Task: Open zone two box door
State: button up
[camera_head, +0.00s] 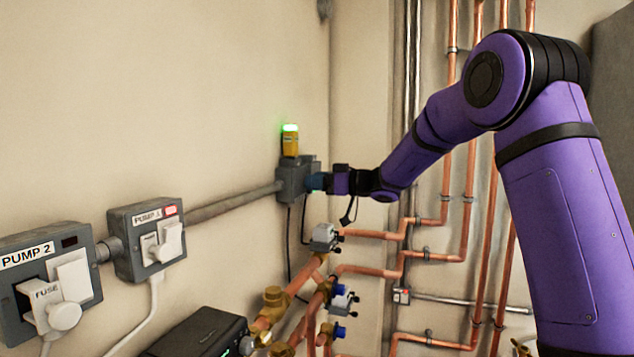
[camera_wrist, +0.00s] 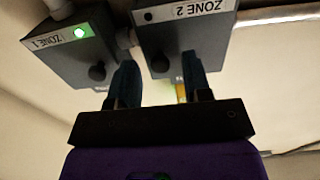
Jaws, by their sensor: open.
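In the wrist view, the zone two box (camera_wrist: 193,35) is grey, with an upside-down "ZONE 2" label and a dark indicator. Its door looks closed. A dark round knob (camera_wrist: 159,63) stands out from its face. My gripper (camera_wrist: 160,82) is open, its two blue fingers apart, with the knob between and just beyond the tips. I cannot tell if either finger touches it. In the head view, my gripper (camera_head: 318,182) is at a grey box (camera_head: 292,180) on the wall; its front is mostly hidden and its label cannot be read.
The zone one box (camera_wrist: 82,45), with a lit green light and a knob, is close on the left in the wrist view. A yellow beacon (camera_head: 290,143) glows green above the grey box. Copper pipes (camera_head: 385,270) run below my arm. Pump boxes (camera_head: 147,240) are at left.

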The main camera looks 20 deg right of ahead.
jog(key=shift+c, duration=0.4)
grip_shut()
